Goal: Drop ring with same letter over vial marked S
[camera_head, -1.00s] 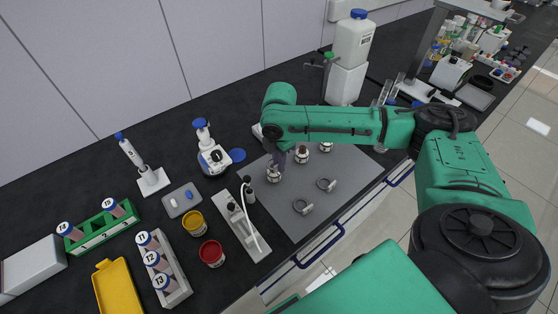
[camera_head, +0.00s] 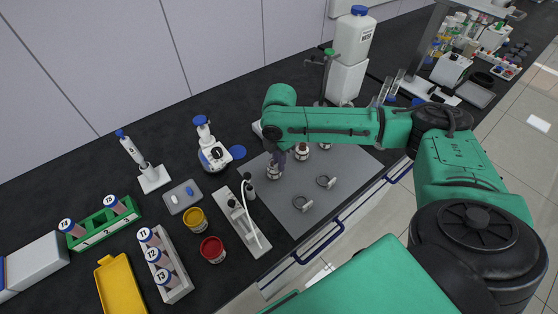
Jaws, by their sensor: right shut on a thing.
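Three small vials with white labels stand in a row on the grey mat (camera_head: 345,172): a near-left vial (camera_head: 274,173), a middle vial (camera_head: 302,153) and a far-right vial (camera_head: 325,146). Their letters are too small to read. Two grey rings with tabs lie flat on the mat, a nearer ring (camera_head: 302,203) and a farther ring (camera_head: 326,182). My right gripper (camera_head: 277,164) points down at the top of the near-left vial, jaws shut on what seems to be a ring, mostly hidden. I cannot tell whether that ring is around the vial. My left gripper is not in view.
Left of the mat are a white tray with a tube (camera_head: 240,222), a red cup (camera_head: 212,249), a yellow cup (camera_head: 195,220) and tube racks. A white canister (camera_head: 352,40) stands behind. The mat's front part is clear up to the bench edge.

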